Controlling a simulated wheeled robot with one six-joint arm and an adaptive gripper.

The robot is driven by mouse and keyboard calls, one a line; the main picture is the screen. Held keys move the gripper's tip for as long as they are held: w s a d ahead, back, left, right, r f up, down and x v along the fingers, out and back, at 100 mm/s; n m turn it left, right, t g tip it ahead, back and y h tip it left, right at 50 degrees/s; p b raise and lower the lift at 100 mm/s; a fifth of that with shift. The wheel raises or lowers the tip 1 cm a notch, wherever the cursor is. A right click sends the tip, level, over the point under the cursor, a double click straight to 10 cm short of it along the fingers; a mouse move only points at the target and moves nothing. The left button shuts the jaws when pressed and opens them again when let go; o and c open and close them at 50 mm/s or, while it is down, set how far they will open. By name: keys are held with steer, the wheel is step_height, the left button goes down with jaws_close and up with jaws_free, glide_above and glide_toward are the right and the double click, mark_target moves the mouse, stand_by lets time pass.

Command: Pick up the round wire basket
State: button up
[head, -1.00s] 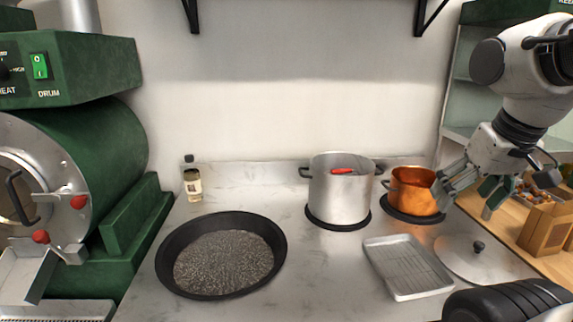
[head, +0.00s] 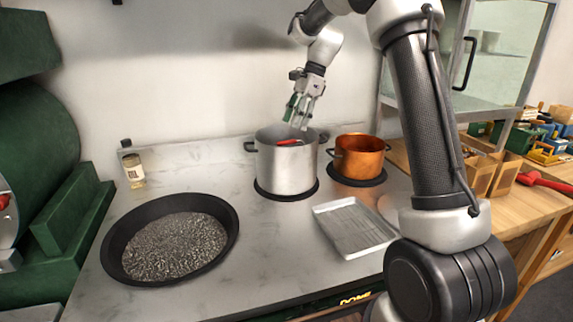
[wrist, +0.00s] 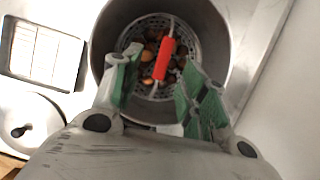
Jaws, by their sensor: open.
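The round wire basket (wrist: 187,45) sits inside the silver pot (head: 287,165), with several brown chestnuts in it. Its red handle (wrist: 164,58) spans the top and shows as a red strip at the pot mouth in the head view (head: 289,142). My gripper (head: 298,118) is above the pot, pointing down. In the wrist view its green-padded fingers (wrist: 152,95) are apart, one on each side of the line of the red handle. The fingers are open and empty; whether they touch the handle cannot be told.
A copper pot (head: 359,157) stands right of the silver pot. A metal tray (head: 352,228) lies in front, and a black pan of grey grains (head: 108,250) is at left. A bottle (head: 134,170) stands near the wall. A lid (wrist: 25,125) lies beyond the tray.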

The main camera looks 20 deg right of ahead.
mark_target(287, 141)
steer(key=shift+w+a+f, duration=0.15)
steer(key=shift+w+f, duration=0.1)
steer(key=shift+f, duration=0.15)
steer(key=x, duration=0.7)
steer(key=shift+f, duration=0.2)
steer(key=shift+c, duration=0.4)
jaws_close()
